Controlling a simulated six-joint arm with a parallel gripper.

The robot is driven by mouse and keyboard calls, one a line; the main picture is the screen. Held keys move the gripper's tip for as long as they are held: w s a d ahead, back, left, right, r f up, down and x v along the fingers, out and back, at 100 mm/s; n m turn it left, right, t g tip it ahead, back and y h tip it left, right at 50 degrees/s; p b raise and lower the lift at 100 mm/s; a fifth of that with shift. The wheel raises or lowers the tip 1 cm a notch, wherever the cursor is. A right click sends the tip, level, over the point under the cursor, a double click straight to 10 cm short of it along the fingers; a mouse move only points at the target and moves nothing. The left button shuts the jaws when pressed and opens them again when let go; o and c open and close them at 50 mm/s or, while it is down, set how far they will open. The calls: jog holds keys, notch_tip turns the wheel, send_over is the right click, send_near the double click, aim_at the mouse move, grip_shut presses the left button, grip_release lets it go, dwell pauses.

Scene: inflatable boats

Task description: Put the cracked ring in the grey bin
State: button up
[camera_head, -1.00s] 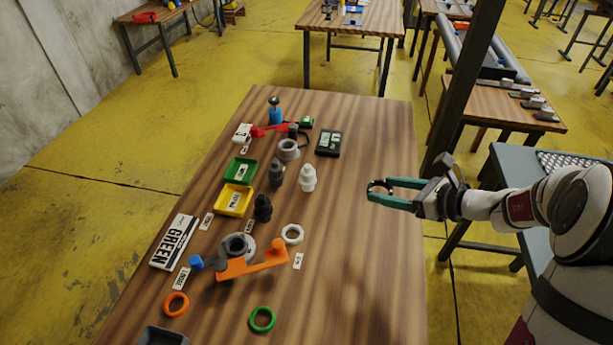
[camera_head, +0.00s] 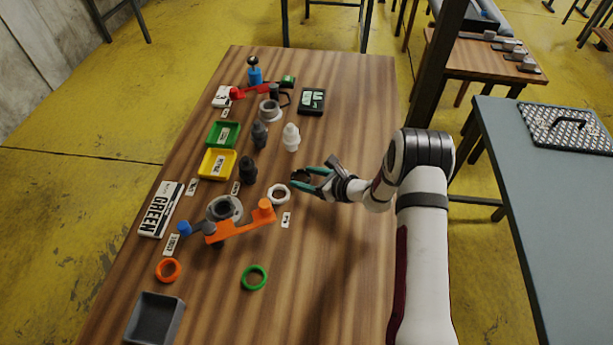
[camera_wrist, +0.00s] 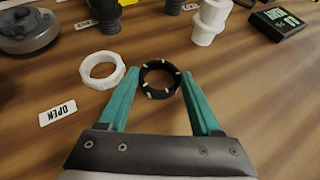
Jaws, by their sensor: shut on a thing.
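My gripper (camera_head: 298,179) is shut on a black ring with pale crack-like marks (camera_wrist: 160,94). The teal fingers hold the ring between their tips, just right of the white ring (camera_head: 279,205) in the head view. Whether the black ring is clear of the table is hard to tell. The grey bin (camera_head: 137,338) stands at the near left corner of the table, and nothing shows inside it. The white ring also lies left of my gripper in the wrist view (camera_wrist: 88,73).
An orange lever (camera_head: 238,229) on a grey valve lies between my gripper and the bin. An orange ring (camera_head: 168,281) and a green ring (camera_head: 253,289) lie near it. Green (camera_head: 223,145) and yellow (camera_head: 217,176) trays stand farther back. The right front of the table is clear.

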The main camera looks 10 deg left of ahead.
jog(key=o, duration=1.3)
jog(key=shift+f, duration=0.15)
